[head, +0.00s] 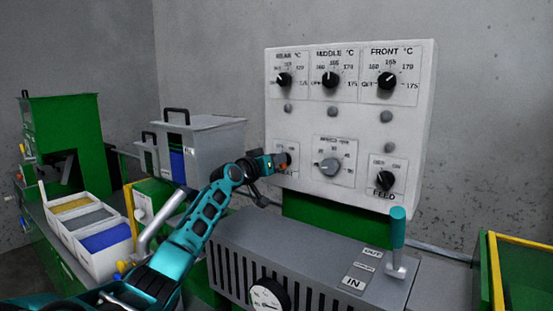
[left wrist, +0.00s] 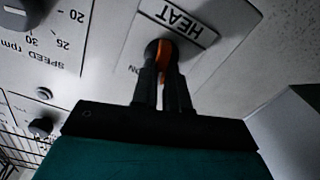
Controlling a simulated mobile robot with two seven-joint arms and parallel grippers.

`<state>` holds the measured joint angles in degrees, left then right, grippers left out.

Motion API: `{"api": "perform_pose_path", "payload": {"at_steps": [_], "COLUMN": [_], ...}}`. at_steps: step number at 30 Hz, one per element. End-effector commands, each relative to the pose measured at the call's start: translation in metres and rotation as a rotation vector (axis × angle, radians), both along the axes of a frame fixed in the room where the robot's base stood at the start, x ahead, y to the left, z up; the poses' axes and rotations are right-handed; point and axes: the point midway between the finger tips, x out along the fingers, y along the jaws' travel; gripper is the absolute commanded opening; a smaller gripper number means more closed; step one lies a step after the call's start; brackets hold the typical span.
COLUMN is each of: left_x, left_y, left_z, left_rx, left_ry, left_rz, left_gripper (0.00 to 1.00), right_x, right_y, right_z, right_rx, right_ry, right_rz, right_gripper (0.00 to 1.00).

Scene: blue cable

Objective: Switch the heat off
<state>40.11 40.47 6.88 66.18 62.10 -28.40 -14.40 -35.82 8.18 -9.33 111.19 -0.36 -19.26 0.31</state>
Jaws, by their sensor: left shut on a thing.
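The white control panel (head: 420,120) stands on the wall side, with dials for several zones in the head view. The heat switch (left wrist: 164,48) is a round dark knob with an orange part, beside the label HEAT (left wrist: 182,18) in the left wrist view. My left gripper (left wrist: 163,75) is at this knob, its two fingers shut on it. In the head view my left gripper (head: 268,164) reaches the panel's lower left and hides much of the heat knob (head: 283,160). The knob's exact pointer position is hard to read. My right gripper is out of view.
The speed dial (head: 327,167) and feed switch (head: 385,181) sit right of the heat switch. Below is a grey slotted housing (head: 320,250) with a teal-handled lever (head: 397,230). Open bins (head: 105,262) and a grey hopper (head: 215,140) stand at the left.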

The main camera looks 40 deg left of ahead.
Motion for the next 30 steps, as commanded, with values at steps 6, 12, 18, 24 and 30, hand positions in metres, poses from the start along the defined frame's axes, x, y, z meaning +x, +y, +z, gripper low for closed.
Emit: {"api": "perform_pose_path", "payload": {"at_steps": [6, 12, 18, 24, 30], "left_x": [-0.0001, -0.0002, -0.0002, -0.0002, -0.0002], "left_y": [0.0012, 0.0019, 0.0021, 0.0022, 0.0022], "left_z": [0.0002, -0.0006, -0.001, -0.0011, -0.001], "left_rx": [-0.134, -0.206, -0.235, -0.241, -0.242], "left_ry": [-0.015, -0.023, -0.026, -0.027, -0.027], "left_rz": [0.0, 0.0, 0.0, 0.0, 0.0], "left_gripper": [0.0, 0.0, 0.0, 0.0, 0.15], "right_x": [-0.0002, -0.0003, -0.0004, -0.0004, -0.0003], "right_y": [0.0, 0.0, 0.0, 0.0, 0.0], "right_z": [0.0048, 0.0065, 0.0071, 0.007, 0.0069], "right_rx": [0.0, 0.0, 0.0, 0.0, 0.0], "right_ry": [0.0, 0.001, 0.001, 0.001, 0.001], "right_rz": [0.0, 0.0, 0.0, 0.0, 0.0], "right_gripper": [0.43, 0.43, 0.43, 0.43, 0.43]}}
